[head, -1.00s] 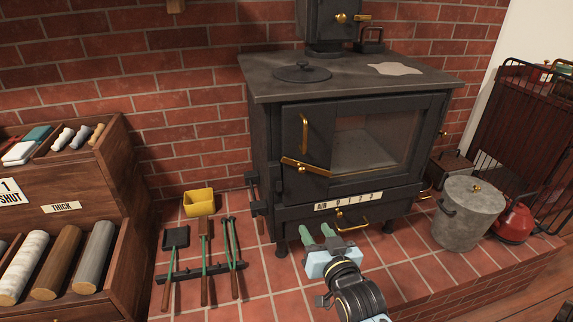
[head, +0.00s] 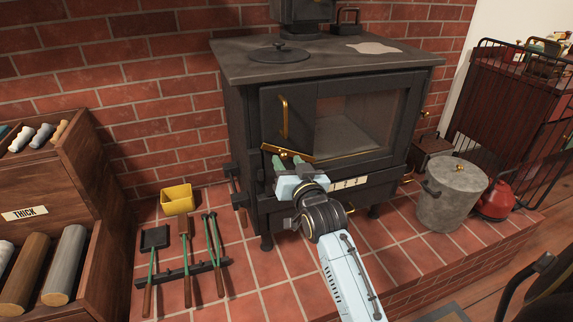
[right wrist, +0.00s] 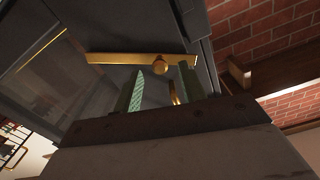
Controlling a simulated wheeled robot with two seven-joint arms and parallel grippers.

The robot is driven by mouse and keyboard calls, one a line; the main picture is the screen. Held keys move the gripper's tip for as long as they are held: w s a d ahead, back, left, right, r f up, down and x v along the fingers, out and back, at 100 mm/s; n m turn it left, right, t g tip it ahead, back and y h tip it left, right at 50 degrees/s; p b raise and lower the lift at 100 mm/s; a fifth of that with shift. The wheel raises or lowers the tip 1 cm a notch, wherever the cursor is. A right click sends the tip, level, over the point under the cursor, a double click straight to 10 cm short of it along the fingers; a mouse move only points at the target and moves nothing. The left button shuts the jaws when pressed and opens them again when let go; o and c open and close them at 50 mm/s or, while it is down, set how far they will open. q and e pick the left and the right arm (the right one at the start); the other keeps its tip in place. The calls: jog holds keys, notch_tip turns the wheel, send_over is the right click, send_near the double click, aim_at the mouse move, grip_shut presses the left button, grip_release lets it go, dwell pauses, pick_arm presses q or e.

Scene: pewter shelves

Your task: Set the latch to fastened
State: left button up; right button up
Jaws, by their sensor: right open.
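The latch (head: 300,157) is a brass bar low on the front of the black stove (head: 235,130). It slants slightly down to the right in the head view, and its left part is close behind my fingers. In the right wrist view the latch (right wrist: 115,58) lies across the top of the fingers, with its round pivot knob between them. My right gripper (head: 287,160) has green fingers, open and empty, just in front of the latch. The fingers (right wrist: 160,85) stand apart in the wrist view; I cannot tell whether either touches the bar. My left gripper is not in view.
A vertical brass handle (head: 283,118) is above the latch, beside the door glass (head: 355,125). Fire tools (head: 188,265) and a yellow box (head: 177,199) are left on the tiled hearth. A grey lidded bucket (head: 450,195) and red kettle (head: 496,199) stand right.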

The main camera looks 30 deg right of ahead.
jog(key=shift+x, duration=0.9)
grip_shut()
